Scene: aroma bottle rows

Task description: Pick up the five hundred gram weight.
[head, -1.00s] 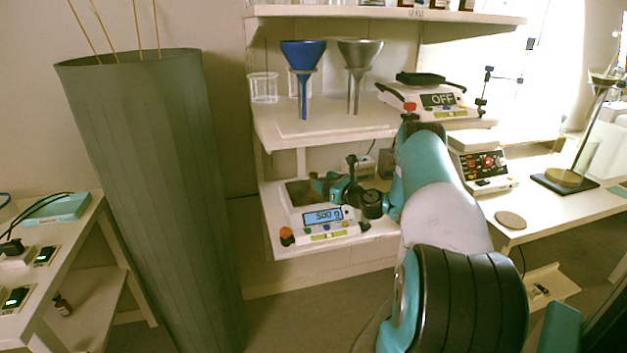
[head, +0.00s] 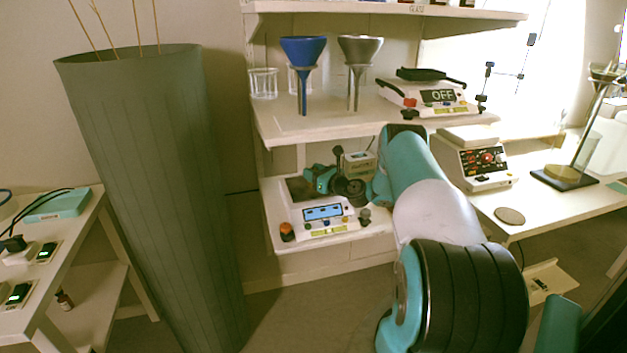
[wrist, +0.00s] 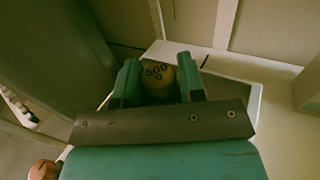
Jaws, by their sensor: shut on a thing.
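The five hundred gram weight (wrist: 158,72) is a round brass-coloured piece marked "500" in the wrist view. My gripper (wrist: 157,80) is shut on it, with one teal finger on each side. In the head view my gripper (head: 319,180) is over the plate of a white balance (head: 293,218) on the lower shelf, and the weight cannot be made out there. The balance's blue display (head: 323,212) is lit but too small to read surely. Whether the weight clears the plate is hard to tell.
A blue funnel (head: 303,50) and a grey funnel (head: 360,50) stand on the shelf above, beside a balance reading OFF (head: 430,96). A tall grey-green bin (head: 150,180) stands left of the shelves. A small box (head: 360,162) is behind my gripper.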

